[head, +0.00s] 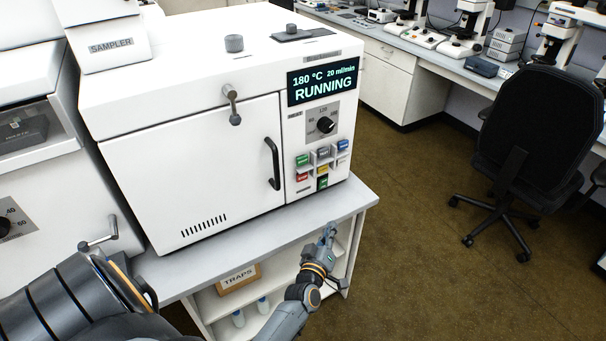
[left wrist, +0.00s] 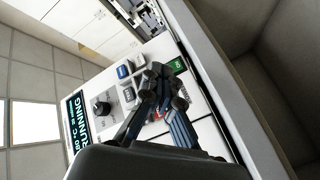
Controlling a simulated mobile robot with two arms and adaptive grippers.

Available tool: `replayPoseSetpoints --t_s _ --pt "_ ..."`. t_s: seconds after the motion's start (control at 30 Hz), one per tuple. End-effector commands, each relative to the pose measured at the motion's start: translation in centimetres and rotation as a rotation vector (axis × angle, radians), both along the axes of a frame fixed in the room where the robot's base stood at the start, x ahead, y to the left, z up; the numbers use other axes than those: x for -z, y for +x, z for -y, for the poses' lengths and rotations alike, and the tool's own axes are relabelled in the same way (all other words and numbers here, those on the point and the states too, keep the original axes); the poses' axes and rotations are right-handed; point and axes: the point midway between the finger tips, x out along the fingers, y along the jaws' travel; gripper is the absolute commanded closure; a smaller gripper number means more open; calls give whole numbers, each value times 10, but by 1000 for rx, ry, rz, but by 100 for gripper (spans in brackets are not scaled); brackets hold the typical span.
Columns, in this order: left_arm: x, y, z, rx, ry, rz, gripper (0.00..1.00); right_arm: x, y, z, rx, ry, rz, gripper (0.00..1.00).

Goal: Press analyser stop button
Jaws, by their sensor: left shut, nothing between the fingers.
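The white analyser (head: 190,140) stands on a bench; its display (head: 322,81) reads 180 °C, 20 ml/min, RUNNING. Below the dial (head: 326,125) is a block of coloured buttons, with a red button (head: 302,177) at lower left under a green button (head: 302,160). Button lettering is too small to read. My left gripper (head: 329,230) is shut and empty, below and in front of the panel, apart from the buttons. In the left wrist view the shut fingers (left wrist: 160,78) cover part of the button block; a blue button (left wrist: 123,71) shows beside them. My right gripper is not in view.
The analyser door has a black handle (head: 272,164), and a knobbed lever (head: 232,104) juts out above it. The bench edge (head: 357,200) lies near my left gripper. A TRAPS box (head: 238,279) sits on the shelf below. An office chair (head: 541,130) stands right; floor between is clear.

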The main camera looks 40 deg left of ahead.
Motion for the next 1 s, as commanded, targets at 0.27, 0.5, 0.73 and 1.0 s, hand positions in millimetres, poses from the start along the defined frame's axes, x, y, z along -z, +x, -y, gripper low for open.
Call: replayPoseSetpoints --t_s 0.27,0.5,0.73,1.0 --pt "-66 10 -27 -94 -67 159 100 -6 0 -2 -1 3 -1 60" --pt "-68 10 -28 -98 -69 165 100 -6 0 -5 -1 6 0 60" --pt "-67 11 -33 -97 -67 163 100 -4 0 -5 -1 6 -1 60" --pt "-66 24 -62 -97 -65 166 100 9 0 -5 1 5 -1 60"
